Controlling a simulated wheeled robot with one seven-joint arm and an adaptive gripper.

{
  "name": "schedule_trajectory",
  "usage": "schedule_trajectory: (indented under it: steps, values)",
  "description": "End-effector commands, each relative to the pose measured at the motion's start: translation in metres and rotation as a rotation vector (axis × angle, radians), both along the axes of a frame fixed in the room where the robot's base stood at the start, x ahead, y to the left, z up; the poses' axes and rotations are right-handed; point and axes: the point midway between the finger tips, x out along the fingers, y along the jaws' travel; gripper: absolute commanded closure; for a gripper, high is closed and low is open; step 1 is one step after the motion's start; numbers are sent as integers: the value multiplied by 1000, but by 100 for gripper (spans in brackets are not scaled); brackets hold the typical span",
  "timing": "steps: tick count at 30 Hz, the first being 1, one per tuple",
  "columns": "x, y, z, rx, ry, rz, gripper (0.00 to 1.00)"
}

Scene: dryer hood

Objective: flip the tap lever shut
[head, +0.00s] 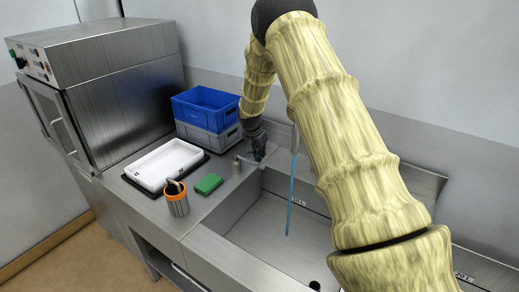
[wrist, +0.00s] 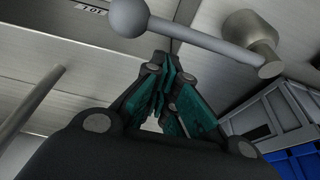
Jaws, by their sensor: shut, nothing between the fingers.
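The tap lever (wrist: 195,35) is a grey rod with a ball end, running from the ball at upper left to a metal post (wrist: 250,35) in the wrist view. In the head view the lever (head: 248,161) shows small beside the sink, just below my gripper (head: 258,153). In the wrist view my gripper (wrist: 164,75) is shut and empty, its fingertips close to the lever rod; I cannot tell whether they touch it. A thin blue water stream (head: 291,195) falls into the sink. My arm hides part of the tap.
The sink (head: 265,235) lies in a steel counter. Left of it are a green sponge (head: 208,183), an orange-rimmed holder (head: 176,200), a white tray (head: 163,163), and a blue crate (head: 205,103) on a grey crate (head: 208,140). A steel dryer hood (head: 115,80) stands at far left.

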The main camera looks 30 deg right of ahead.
Motion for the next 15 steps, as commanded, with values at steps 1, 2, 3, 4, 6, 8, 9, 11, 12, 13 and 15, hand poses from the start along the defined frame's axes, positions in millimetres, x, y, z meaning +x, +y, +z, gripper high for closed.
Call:
schedule_trajectory:
  steps: [1,2,3,4,6,8,9,11,12,13,15]
  values:
    - [-2,5,3,0,2,2,100]
    - [-3,7,3,0,3,1,100]
    - [-4,10,4,0,2,2,100]
    - [-5,11,4,-1,1,2,100]
    - [-5,14,4,0,1,3,100]
    - [-6,15,3,0,1,3,100]
    - [-6,16,3,0,1,2,100]
    - [-6,16,3,0,1,2,100]
    - [-6,17,3,0,1,2,100]
    - [-6,17,3,0,1,2,100]
    - [-6,17,3,0,1,2,100]
